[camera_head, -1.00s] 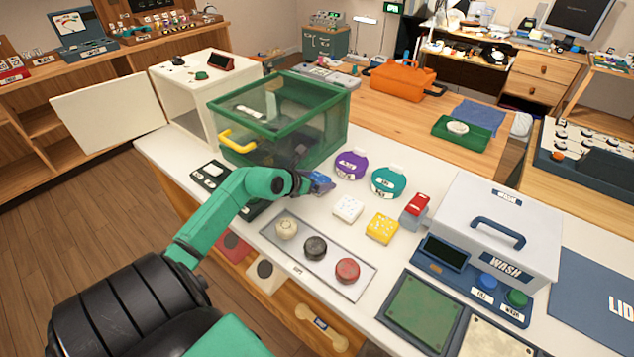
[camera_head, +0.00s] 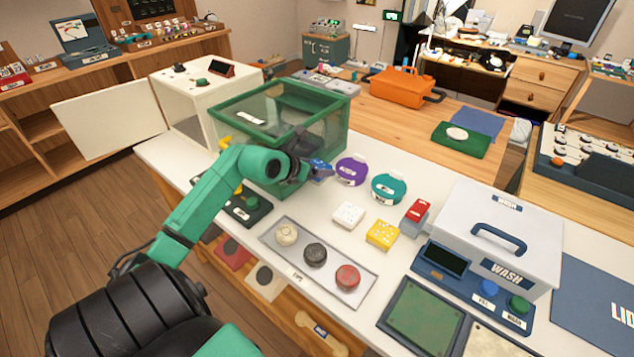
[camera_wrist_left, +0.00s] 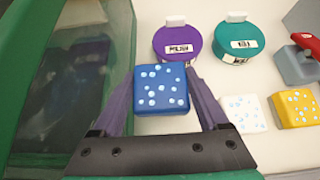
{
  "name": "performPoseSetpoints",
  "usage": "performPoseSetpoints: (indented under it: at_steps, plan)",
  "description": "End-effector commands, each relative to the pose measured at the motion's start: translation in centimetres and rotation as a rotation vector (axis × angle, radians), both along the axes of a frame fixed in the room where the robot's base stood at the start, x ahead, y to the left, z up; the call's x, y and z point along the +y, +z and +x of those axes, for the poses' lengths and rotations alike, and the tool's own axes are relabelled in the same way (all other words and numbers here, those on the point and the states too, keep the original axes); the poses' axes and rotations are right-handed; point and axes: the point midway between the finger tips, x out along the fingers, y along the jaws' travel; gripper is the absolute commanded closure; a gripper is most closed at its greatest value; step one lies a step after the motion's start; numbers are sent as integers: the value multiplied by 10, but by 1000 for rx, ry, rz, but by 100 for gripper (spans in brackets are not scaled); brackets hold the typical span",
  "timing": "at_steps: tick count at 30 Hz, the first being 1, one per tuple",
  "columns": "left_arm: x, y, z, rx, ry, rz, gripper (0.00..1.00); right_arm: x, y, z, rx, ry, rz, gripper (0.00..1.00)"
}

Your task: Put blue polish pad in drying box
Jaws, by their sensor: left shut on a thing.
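My left gripper (camera_head: 308,170) is shut on the blue polish pad (camera_head: 320,168), a blue block with pale dots. In the left wrist view the blue pad (camera_wrist_left: 161,89) sits between the two fingers of my left gripper (camera_wrist_left: 160,98). In the head view it is held in front of the right part of a green-framed box with clear walls (camera_head: 244,112), apparently the drying box. The box also shows at the left of the wrist view (camera_wrist_left: 115,60). My arm hides part of the box front. My right gripper is not in view.
Purple (camera_head: 350,171) and teal (camera_head: 388,187) round containers stand right of the pad. White (camera_head: 348,215) and yellow (camera_head: 382,235) pads lie in front of them. A tray (camera_head: 268,237) holds three round pads. A white WASH box (camera_head: 470,205) stands at the right.

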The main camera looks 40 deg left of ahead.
Motion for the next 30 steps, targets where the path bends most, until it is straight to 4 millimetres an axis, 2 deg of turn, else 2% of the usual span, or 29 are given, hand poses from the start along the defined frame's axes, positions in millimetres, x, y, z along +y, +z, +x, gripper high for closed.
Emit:
performPoseSetpoints:
  at_steps: [1, 13, 18, 21, 23, 30]
  plan:
    - [1, 15, 1, -5, -1, 7, 89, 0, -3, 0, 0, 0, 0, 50]
    - [1, 135, 0, -7, 2, 6, 89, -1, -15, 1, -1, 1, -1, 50]
    - [1, 187, 0, -6, 3, 5, 89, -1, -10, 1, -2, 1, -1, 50]
    - [1, 206, 0, -3, 1, 2, 89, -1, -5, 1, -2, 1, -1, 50]
    - [1, 211, 0, -1, 2, 1, 89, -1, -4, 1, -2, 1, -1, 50]
    - [0, 212, 0, 1, -1, -2, 89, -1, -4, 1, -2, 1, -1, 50]
